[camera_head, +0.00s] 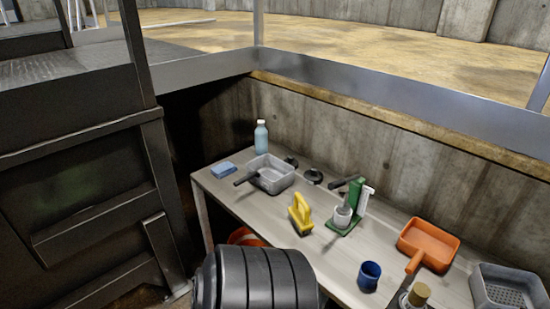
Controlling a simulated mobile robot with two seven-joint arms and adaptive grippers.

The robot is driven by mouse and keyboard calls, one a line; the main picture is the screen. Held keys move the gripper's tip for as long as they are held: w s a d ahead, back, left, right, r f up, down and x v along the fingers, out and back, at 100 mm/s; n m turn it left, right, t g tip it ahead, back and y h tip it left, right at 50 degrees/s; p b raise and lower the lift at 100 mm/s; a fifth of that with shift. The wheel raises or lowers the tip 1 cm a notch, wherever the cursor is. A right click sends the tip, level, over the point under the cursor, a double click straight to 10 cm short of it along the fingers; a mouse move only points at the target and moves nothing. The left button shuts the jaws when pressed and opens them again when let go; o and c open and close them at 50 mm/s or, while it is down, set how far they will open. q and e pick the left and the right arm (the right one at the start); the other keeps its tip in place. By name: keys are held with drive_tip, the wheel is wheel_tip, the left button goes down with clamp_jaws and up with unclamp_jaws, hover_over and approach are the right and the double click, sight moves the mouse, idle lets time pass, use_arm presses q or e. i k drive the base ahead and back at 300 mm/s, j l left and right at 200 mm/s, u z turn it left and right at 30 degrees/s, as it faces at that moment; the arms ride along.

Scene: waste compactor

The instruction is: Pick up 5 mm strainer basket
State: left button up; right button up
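A grey basket with a perforated wall (508,291) sits at the near right end of the bench, cut off by the picture's right and bottom edges. It looks like a strainer basket; no 5 mm marking can be read. A second grey rectangular pan (281,180) with a dark handle stands at the bench's far left; whether its floor has holes cannot be told. Neither of my grippers is in view.
The bench (325,262) also holds a blue bottle (261,138), blue sponge (223,169), yellow-handled brush (300,213), green stand (356,196), blue cup (369,276) and orange scoop (429,246). A concrete wall (375,150) rises behind. A brown-capped bottle (417,295) stands near the perforated basket.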

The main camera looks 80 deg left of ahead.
sight(270, 174)
drive_tip(key=i+u, duration=0.15)
drive_tip(key=u, duration=0.3)
drive_tip(key=i+u, duration=0.2)
drive_tip(key=u, duration=0.2)
